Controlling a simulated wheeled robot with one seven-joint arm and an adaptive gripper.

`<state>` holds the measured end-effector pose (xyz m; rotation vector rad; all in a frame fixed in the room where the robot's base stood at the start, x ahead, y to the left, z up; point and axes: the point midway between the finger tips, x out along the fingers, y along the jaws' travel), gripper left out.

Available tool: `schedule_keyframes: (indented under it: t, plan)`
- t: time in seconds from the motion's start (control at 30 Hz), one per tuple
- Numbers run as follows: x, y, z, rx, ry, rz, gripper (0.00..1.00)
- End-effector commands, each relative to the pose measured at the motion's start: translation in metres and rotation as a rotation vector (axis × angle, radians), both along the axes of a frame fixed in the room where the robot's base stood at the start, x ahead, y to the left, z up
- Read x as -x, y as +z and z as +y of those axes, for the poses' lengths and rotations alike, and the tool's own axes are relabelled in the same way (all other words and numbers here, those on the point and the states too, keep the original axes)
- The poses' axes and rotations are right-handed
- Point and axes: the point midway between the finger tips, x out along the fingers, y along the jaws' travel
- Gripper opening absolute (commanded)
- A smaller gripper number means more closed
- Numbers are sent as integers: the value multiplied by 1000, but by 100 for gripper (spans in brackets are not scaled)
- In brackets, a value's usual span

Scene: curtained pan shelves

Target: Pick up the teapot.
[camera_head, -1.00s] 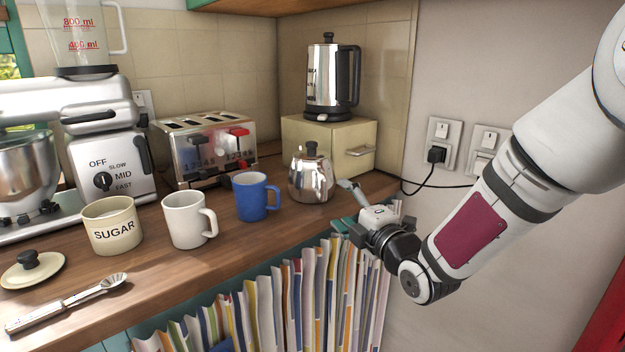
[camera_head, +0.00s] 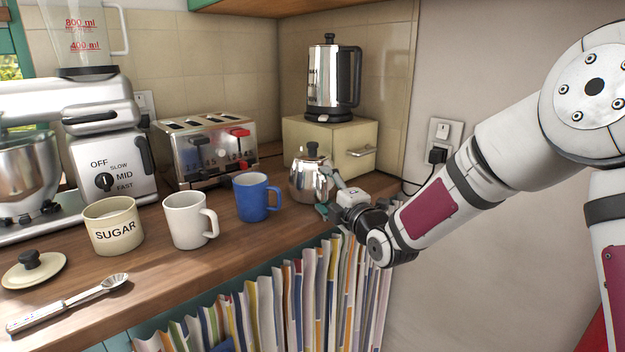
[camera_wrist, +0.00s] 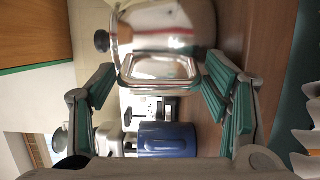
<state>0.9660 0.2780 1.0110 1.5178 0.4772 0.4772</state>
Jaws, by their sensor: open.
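The teapot (camera_head: 308,180) is a small shiny metal pot with a black lid knob. It stands upright on the wooden counter, in front of the cream box. My gripper (camera_head: 325,194) is at its right front side, with its fingers partly overlapping the pot in the head view. In the wrist view the teapot (camera_wrist: 175,22) fills the top middle, and its squared metal handle (camera_wrist: 160,72) lies between the open green-padded fingers of my gripper (camera_wrist: 160,88). I cannot tell whether either finger touches the handle.
A blue mug (camera_head: 257,198), a white mug (camera_head: 190,221) and a sugar pot (camera_head: 113,226) stand left of the teapot. Behind are a toaster (camera_head: 205,150) and the cream box (camera_head: 330,140) bearing a kettle (camera_head: 331,80). Curtained shelves lie below the counter edge.

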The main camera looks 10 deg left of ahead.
Motion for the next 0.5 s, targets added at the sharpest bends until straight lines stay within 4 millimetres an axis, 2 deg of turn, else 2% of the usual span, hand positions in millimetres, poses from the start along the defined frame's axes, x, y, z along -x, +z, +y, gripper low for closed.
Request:
schedule_keyframes:
  t: [0.03,0.3,0.33,0.5]
  plan:
    - [0,0,0,0,0,0,63]
    - [0,0,0,0,-1,0,4]
    - [-1,5,0,-4,0,-12,4]
    - [-1,5,0,-4,-1,-11,4]
